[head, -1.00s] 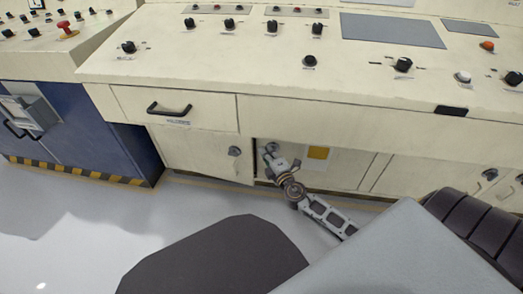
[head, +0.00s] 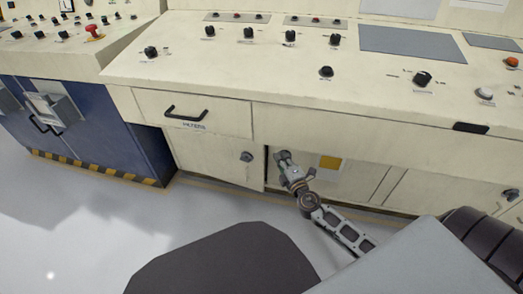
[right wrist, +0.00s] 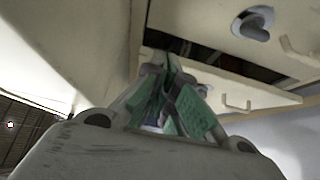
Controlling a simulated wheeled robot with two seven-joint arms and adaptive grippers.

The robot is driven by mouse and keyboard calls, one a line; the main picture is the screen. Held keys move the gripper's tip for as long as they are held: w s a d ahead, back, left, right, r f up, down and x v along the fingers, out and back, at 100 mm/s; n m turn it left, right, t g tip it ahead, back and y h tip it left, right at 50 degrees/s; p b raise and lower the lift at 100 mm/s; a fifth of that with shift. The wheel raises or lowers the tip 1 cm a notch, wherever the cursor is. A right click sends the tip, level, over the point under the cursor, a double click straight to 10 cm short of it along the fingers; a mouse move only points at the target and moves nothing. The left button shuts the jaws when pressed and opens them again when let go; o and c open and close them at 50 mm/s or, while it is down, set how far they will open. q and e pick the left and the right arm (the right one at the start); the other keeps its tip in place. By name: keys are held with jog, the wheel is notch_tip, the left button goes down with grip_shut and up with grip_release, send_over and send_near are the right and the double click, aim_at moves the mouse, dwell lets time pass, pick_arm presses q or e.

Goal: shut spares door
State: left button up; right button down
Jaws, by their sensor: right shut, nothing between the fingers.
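The spares door appears to be the cream cabinet door (head: 212,158) under the drawer, with a grey knob (head: 247,157) near its right edge. A dark gap along that edge shows it is ajar. My right gripper (head: 283,156) is just right of the door's edge, in front of the opening; I cannot tell whether it touches the door. In the right wrist view my right gripper (right wrist: 168,88) is shut and empty, with green pads. There a cream panel with a knob (right wrist: 253,23) is at upper right, beside a dark opening. My left gripper is out of view.
A drawer with a black handle (head: 186,113) sits above the door, under the overhanging control desk (head: 290,85). A blue cabinet (head: 110,140) with a striped base stands to the left. A dark chair seat (head: 225,262) is in front. Floor between is clear.

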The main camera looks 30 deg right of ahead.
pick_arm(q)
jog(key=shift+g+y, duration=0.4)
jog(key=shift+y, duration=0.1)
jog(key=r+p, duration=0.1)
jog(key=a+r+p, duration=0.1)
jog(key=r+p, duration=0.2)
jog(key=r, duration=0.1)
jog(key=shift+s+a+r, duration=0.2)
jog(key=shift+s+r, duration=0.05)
pick_arm(e)
jog(key=a+f+n+y, duration=0.1)
jog(key=a+f, duration=0.2)
jog(key=a, duration=0.6)
jog(key=shift+y, duration=0.3)
jog(key=shift+f, duration=0.1)
jog(key=shift+w, duration=0.2)
